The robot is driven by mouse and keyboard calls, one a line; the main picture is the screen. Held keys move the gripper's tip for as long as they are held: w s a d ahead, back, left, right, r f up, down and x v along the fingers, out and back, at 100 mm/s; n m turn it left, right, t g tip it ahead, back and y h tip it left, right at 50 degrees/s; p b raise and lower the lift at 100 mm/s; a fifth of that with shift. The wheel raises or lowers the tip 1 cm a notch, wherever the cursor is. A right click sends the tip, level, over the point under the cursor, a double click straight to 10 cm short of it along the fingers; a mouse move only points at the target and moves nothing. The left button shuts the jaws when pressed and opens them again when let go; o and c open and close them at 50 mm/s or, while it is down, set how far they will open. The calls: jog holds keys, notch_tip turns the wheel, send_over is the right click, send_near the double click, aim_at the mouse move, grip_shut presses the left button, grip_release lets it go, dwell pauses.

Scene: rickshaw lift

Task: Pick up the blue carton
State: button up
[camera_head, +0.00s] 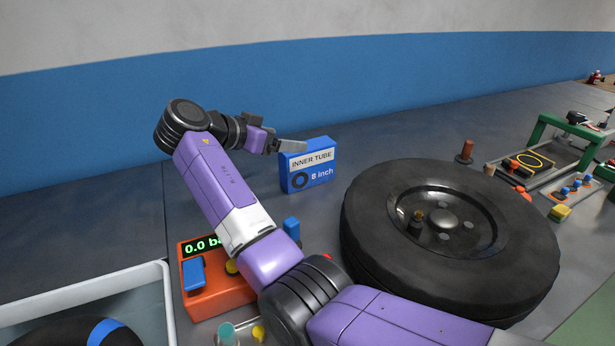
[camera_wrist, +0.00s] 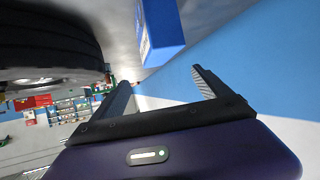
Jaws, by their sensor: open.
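The blue carton (camera_head: 308,166), labelled "INNER TUBE 8 inch", stands upright on the dark bench near the blue wall band. In the wrist view the carton (camera_wrist: 160,28) shows at the top, beyond the fingertips. My gripper (camera_head: 291,146) is beside the carton's upper left in the head view, and its fingers overlap the carton's top edge there. In the wrist view my gripper (camera_wrist: 161,82) has its two fingers spread with a gap between them. Nothing is between the fingers, and the carton lies outside the gap. I cannot tell whether a finger touches the carton.
A large black wheel (camera_head: 370,230) lies just right of the carton. An orange device (camera_head: 215,293) with a green display sits under my arm. A pale bin (camera_head: 85,296) is at the lower left. A green frame (camera_head: 540,128) and small parts stand far right. Bench left of the carton is clear.

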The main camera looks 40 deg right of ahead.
aim_at(308, 164)
jog(key=shift+a+f+x, duration=0.1)
jog(key=shift+f+x, duration=0.1)
jog(key=shift+x, duration=1.2)
jog(key=shift+a+f+x, duration=0.1)
jog(key=shift+f+x, duration=0.1)
jog(key=shift+x, duration=1.2)
jog(key=shift+a+f+x, duration=0.1)
jog(key=shift+f+x, duration=0.1)
jog(key=shift+x, duration=1.2)
jog(key=shift+w, duration=0.1)
grip_shut()
